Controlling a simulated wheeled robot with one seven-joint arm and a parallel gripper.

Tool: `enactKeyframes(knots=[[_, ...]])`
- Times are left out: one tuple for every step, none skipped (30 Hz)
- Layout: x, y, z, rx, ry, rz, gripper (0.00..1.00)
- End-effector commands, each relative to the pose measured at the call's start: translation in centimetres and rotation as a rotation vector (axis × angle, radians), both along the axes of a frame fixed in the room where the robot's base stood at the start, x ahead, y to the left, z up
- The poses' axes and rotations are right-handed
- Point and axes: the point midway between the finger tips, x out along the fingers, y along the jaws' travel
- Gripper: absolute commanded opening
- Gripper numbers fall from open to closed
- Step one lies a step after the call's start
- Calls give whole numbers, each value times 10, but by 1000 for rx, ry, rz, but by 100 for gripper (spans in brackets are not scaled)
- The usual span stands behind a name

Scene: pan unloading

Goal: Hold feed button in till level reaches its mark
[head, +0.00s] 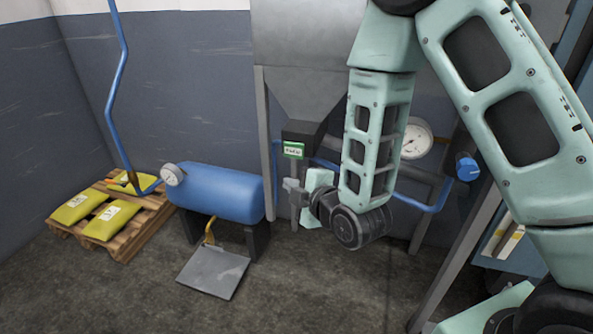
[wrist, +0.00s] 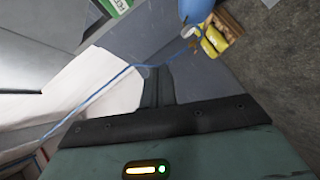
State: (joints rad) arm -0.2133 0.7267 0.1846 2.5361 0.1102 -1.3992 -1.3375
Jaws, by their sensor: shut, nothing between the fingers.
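The green feed label (head: 294,150) is on a dark box (head: 303,132) under the hopper (head: 300,60). Part of the green label also shows at the top edge of the wrist view (wrist: 118,4). I cannot make out the button itself. My gripper (head: 290,184) is shut and empty, just below the label and in front of a grey post. I cannot tell whether it touches anything. In the wrist view, a dark upright shape (wrist: 157,85) looks like its closed fingers. I cannot make out a level or its mark.
A blue tank (head: 220,192) with a small gauge (head: 172,174) stands left of the hopper, with a grey plate (head: 214,272) before it. A pallet (head: 150,222) carries yellow sacks. A round dial (head: 417,138) and blue pipe are behind my arm.

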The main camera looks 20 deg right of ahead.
Motion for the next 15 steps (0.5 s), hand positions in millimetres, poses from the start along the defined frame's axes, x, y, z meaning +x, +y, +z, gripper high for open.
enactKeyframes(knots=[[2, -11, -17, -52, -66, -10, 0], [4, -16, -19, -83, -111, -16, 0], [5, -23, -21, -122, -163, -24, 0], [5, -27, -22, -148, -198, -31, 0], [5, -31, -23, -173, -229, -36, 0], [5, -35, -23, -202, -266, -44, 0], [5, -38, -24, -221, -288, -48, 0], [4, -40, -24, -235, -308, -53, 0], [4, -43, -23, -251, -328, -57, 0], [3, -44, -23, -260, -339, -60, 0], [3, -45, -23, -268, -348, -62, 0], [3, -46, -22, -274, -355, -64, 0], [3, -46, -22, -276, -360, -65, 0], [3, -46, -21, -277, -362, -66, 0], [3, -46, -21, -278, -363, -66, 0]])
